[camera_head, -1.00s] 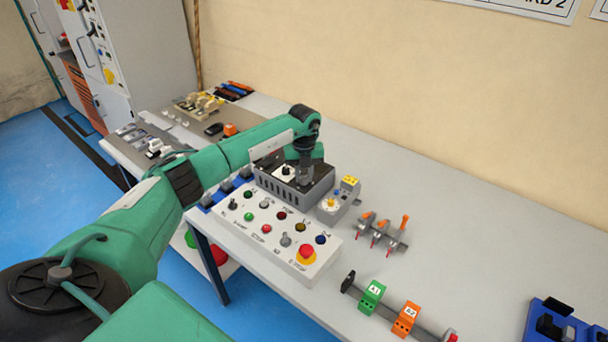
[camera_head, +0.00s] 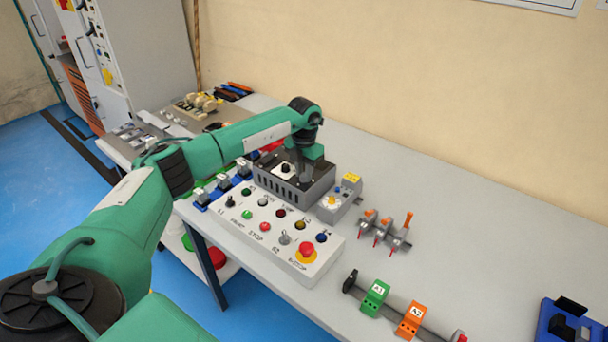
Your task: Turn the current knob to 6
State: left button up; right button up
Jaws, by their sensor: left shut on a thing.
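A grey vented box (camera_head: 277,191) with a dark top stands on the table behind the white button panel. A black knob on a white plate (camera_head: 286,168) shows on the left part of its top. My left gripper (camera_head: 304,178) points down onto the right part of the same top and is shut on a knob there. The fingers hide that knob, so its pointer and scale cannot be read. My right gripper is out of view.
The white button panel (camera_head: 270,235), with a red emergency stop, stands directly in front. A small grey device (camera_head: 339,201) sits close to the right of the box. Clamps (camera_head: 384,232) and a rail with green and orange blocks (camera_head: 400,312) lie further right.

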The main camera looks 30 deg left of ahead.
aim_at(304, 174)
pick_arm(q)
jog(key=shift+m, duration=0.3)
jog(key=shift+m+b, duration=0.35)
jog(key=shift+m, duration=0.35)
jog(key=shift+r+m, duration=0.1)
jog(key=shift+m, duration=0.2)
jog(key=o, duration=1)
jog(key=shift+w+r, duration=0.1)
jog(key=shift+r, duration=0.2)
notch_tip(304, 174, up, 13)
jog(key=shift+r+b, duration=0.1)
jog(key=shift+b, duration=0.95)
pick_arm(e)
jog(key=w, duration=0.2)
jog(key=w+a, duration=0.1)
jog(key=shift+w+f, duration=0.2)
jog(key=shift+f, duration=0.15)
